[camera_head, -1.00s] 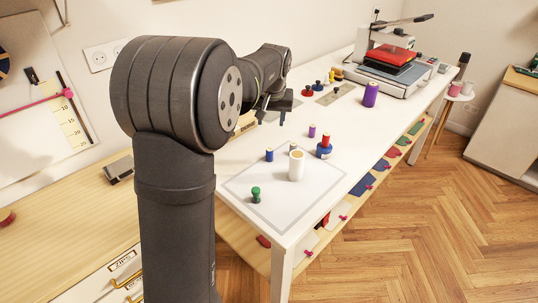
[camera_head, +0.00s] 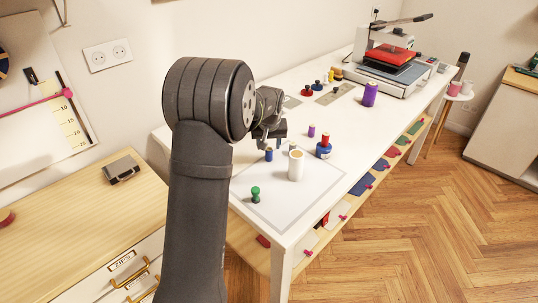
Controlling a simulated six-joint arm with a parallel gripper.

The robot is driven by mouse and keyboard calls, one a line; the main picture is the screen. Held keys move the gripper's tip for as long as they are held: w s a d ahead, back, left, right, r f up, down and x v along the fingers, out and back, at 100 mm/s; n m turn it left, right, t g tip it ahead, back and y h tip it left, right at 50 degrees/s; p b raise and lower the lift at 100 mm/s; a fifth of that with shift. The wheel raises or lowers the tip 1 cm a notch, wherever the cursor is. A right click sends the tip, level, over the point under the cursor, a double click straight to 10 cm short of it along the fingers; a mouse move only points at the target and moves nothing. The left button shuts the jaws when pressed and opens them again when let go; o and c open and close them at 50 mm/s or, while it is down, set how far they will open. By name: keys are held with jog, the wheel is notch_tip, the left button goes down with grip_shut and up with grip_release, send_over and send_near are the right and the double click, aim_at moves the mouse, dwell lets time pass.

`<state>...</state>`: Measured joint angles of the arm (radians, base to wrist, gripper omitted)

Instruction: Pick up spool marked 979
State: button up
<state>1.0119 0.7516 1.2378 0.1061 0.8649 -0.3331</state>
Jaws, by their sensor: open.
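Several thread spools stand upright on the white table (camera_head: 236,217); no number can be read on any of them. A green spool (camera_head: 255,194) and a white spool (camera_head: 296,165) stand on the outlined square at the near end. A small blue spool (camera_head: 269,155) stands at its far edge. A red spool on a blue one (camera_head: 324,147) and a small purple spool (camera_head: 311,131) stand beyond. A larger purple spool (camera_head: 370,95) is farther back. My gripper (camera_head: 273,143) is open and empty, above and close to the small blue spool; the exact gap is unclear.
A heat press with a red plate (camera_head: 391,58) fills the table's far end. Red, blue and yellow spools stand near a grey mat (camera_head: 337,93). A wooden drawer cabinet (camera_head: 70,230) is at left. The table's right front is clear.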

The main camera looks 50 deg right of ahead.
aim_at(269, 151)
jog(key=x, duration=0.5)
jog(key=shift+s, duration=0.25)
jog(key=shift+c, duration=0.5)
grip_shut()
jog(key=shift+r, duration=0.15)
